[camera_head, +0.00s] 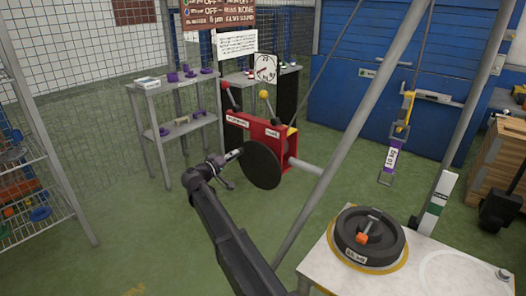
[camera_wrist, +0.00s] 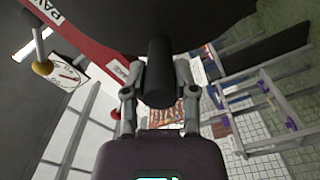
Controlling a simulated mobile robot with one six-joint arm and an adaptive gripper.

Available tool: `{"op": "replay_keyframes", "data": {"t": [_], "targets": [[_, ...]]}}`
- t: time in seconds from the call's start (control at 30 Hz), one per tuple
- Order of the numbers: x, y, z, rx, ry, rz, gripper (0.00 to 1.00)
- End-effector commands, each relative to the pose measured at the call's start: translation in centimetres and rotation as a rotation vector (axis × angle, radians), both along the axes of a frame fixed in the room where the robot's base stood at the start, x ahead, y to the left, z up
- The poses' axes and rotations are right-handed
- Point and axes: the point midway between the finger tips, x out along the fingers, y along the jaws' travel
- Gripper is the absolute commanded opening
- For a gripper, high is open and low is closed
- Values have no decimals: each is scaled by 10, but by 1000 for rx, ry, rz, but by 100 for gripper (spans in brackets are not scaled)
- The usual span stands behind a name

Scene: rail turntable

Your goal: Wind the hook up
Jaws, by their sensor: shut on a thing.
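The red winch (camera_head: 252,127) stands mid-scene, with a dark round crank disc (camera_head: 261,165) on its near side. My gripper (camera_head: 227,162) is at the left edge of the disc. In the wrist view my gripper (camera_wrist: 160,92) is shut on the dark cylindrical crank handle (camera_wrist: 159,65), one finger on each side. The disc (camera_wrist: 210,18) fills the top of that view. The yellow hook block (camera_head: 405,108) hangs at the right before the blue wall, with a purple tagged strap (camera_head: 390,160) below it.
A dark round weight (camera_head: 368,236) sits on the white table (camera_head: 450,270) at front right. A slanted grey post (camera_head: 335,150) stands right of the winch. Grey shelves (camera_head: 175,105) stand behind my gripper. A dial (camera_head: 265,67) is above the winch. Green floor (camera_head: 130,235) is clear at left.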

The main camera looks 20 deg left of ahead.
Motion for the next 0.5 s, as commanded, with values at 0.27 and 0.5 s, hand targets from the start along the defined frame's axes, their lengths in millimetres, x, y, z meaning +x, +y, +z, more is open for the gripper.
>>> {"op": "replay_keyframes", "data": {"t": [0.27,0.5], "targets": [[-2,-10,16,139,-65,-4,0],[-3,-13,19,203,-91,-5,0]]}}
